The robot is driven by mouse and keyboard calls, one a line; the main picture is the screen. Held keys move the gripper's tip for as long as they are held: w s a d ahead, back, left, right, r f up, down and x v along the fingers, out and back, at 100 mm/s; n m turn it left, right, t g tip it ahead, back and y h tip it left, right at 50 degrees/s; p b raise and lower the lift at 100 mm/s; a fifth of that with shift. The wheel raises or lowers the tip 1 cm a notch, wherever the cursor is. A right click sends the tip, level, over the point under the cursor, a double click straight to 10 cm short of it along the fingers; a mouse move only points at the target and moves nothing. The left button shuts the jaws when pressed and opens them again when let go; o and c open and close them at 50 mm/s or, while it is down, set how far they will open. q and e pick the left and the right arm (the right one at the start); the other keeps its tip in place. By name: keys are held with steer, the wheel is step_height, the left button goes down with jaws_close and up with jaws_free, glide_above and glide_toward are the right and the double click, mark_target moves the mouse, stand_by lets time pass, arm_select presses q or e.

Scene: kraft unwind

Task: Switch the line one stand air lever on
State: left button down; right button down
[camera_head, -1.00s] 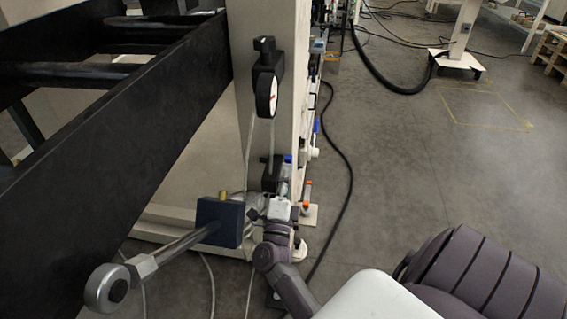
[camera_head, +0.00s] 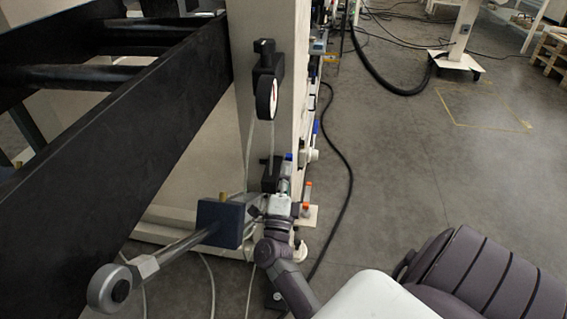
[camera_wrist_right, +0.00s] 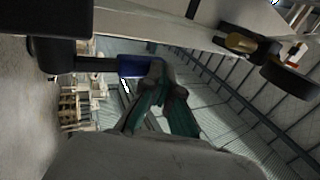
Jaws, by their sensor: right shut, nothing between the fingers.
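The air lever has a blue handle (camera_wrist_right: 132,66) on a dark stem, which runs to a black valve body (camera_wrist_right: 52,58) in the right wrist view. In the head view a small blue piece (camera_head: 288,157) shows beside the black block (camera_head: 271,173) low on the beige post. My right gripper (camera_wrist_right: 165,80) is shut and empty. Its fingertips are right beside the end of the blue handle; I cannot tell whether they touch it. In the head view the right gripper (camera_head: 284,184) is small and partly hidden by its own wrist. My left gripper is not in view.
A round gauge (camera_head: 267,98) hangs on the beige post (camera_head: 245,60) above the lever. A dark blue block with a rod (camera_head: 219,222) juts out left of my right wrist. A black beam (camera_head: 110,150) fills the left. Open floor with a black hose (camera_head: 345,165) lies right.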

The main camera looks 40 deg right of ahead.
steer(key=v, duration=0.7)
steer(key=shift+a, duration=0.15)
steer(key=shift+s+f, duration=0.1)
steer(key=shift+s, duration=0.05)
